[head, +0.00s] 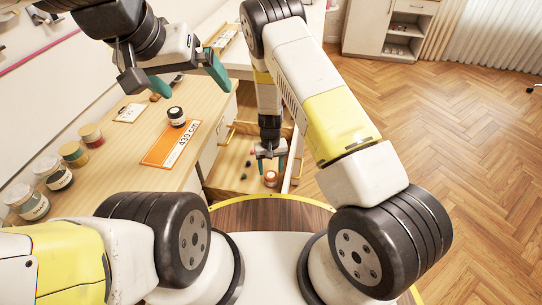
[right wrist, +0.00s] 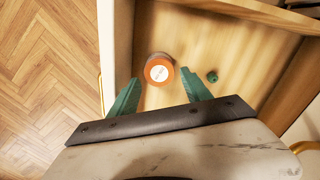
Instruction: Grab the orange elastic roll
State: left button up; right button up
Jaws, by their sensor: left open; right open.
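The orange elastic roll (head: 271,179), with a white label on top, stands in an open drawer (head: 228,183). In the right wrist view the roll (right wrist: 159,70) lies just ahead of and between the fingers, nearer the left finger. My right gripper (head: 270,160) is open, pointing down into the drawer above the roll; it also shows in the right wrist view (right wrist: 160,98). Nothing is between its fingers that I can see as held. My left gripper (head: 186,82) is open and empty above the table at the upper left.
Small green items (right wrist: 212,76) lie in the drawer near the roll. The wooden table (head: 165,115) holds an orange 430 cm sign (head: 172,143), a dark jar (head: 177,117) and several lidded jars (head: 52,172). The drawer walls are close around my right gripper. Open floor (head: 460,130) lies to the right.

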aim_at(271, 175)
notch_tip(271, 175, down, 7)
jog(key=shift+r, duration=0.2)
jog(key=shift+s, duration=0.1)
jog(key=c, duration=1.1)
